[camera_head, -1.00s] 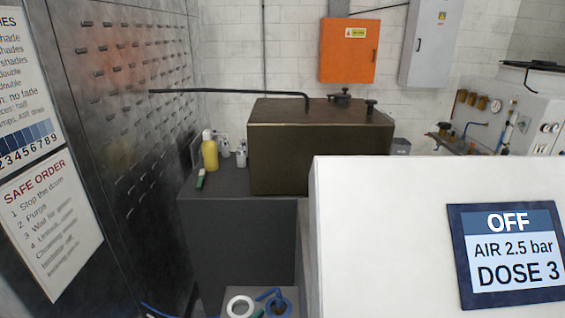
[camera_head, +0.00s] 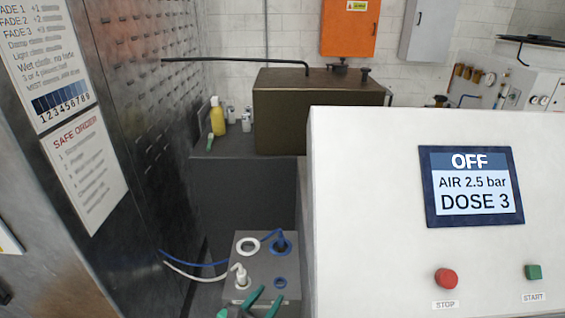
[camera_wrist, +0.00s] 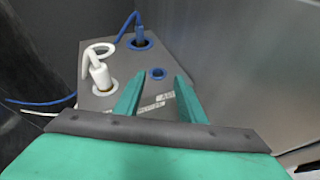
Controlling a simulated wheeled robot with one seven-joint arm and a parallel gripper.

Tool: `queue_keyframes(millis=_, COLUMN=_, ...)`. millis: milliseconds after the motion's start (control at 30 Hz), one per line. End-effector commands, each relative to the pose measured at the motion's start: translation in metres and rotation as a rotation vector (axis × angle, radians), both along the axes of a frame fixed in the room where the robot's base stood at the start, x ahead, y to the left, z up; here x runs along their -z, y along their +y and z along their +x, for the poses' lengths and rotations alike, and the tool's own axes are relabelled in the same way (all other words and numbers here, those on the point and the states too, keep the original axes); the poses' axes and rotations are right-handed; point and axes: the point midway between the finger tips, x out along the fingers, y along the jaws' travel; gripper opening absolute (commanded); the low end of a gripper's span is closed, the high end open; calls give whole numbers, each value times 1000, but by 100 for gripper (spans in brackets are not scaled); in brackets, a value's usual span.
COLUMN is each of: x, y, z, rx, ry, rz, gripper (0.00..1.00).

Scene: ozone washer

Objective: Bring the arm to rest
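My gripper (camera_wrist: 157,100) shows in the wrist view with its two green fingers apart and nothing between them. It is open above the front part of a grey port block. In the head view, the green fingertips of my gripper (camera_head: 264,296) show at the bottom, just in front of the same grey block (camera_head: 260,265). A white plug with a hose (camera_wrist: 99,72) sits in the left port and a blue plug (camera_wrist: 139,35) in the back port. A small blue-ringed port (camera_wrist: 157,73) is empty.
A white console (camera_head: 370,190) with a screen reading OFF, a red stop button (camera_head: 446,278) and a green start button (camera_head: 533,272) stands close on the right. A dark metal cabinet (camera_head: 150,120) stands left. A yellow bottle (camera_head: 217,117) stands on a dark bench behind.

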Motion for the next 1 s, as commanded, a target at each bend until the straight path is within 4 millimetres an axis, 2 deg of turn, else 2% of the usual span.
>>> queue_keyframes(millis=267, x=29, y=-1, z=-17, rx=14, ry=-54, rz=173, gripper=37)
queue_keyframes(millis=467, x=56, y=-1, z=-40, rx=37, ry=-110, rz=378, gripper=37)
queue_keyframes(millis=700, x=95, y=5, z=-93, rx=109, ry=-199, rz=813, gripper=37)
queue_keyframes(millis=833, x=108, y=5, z=-127, rx=177, ry=-243, rz=1069, gripper=37)
queue_keyframes(millis=1000, x=116, y=2, z=-172, rx=290, ry=-301, rz=1410, gripper=37)
